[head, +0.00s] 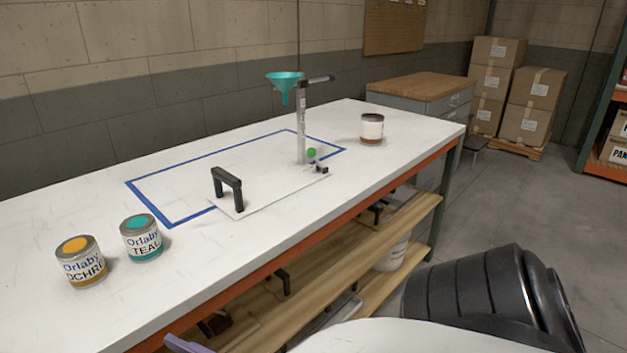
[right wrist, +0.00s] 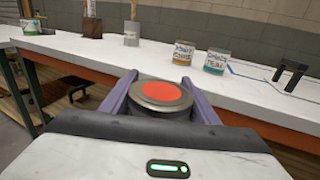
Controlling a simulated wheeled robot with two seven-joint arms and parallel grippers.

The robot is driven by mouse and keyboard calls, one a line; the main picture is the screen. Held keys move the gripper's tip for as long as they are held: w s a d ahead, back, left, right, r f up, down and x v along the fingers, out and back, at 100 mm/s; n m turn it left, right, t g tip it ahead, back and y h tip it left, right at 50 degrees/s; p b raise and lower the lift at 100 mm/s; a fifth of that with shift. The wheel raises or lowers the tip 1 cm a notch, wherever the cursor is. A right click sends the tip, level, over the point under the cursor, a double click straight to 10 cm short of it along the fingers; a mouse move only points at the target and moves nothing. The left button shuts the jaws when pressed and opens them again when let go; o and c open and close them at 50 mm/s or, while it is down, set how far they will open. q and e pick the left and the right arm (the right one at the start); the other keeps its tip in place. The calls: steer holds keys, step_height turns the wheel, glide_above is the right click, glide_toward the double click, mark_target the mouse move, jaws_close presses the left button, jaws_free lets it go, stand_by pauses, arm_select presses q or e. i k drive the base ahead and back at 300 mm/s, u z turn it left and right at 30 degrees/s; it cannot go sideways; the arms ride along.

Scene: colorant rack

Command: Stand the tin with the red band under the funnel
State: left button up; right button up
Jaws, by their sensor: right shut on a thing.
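My right gripper (right wrist: 160,88) is shut on a tin with a red disc on its lid (right wrist: 160,94), between the purple fingers. The tin's side and band are mostly hidden. It is held off the bench, in front of its near edge. In the head view only a purple finger (head: 188,345) shows at the bottom edge; the tin is out of view there. The teal funnel (head: 285,80) sits high on a grey post (head: 302,125) above a white board (head: 262,192). No tin stands under the funnel. My left gripper is not in view.
The ochre tin (head: 81,262) and teal tin (head: 142,238) stand near left on the bench (head: 250,248). A brown-banded tin (head: 371,129) stands right of the post. A black handle (head: 228,188) rises from the board. Blue tape (head: 190,163) outlines the area.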

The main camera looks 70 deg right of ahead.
mark_target(288, 178)
steer(key=u, duration=1.05)
steer(key=k, duration=0.1)
steer(key=z, duration=1.95)
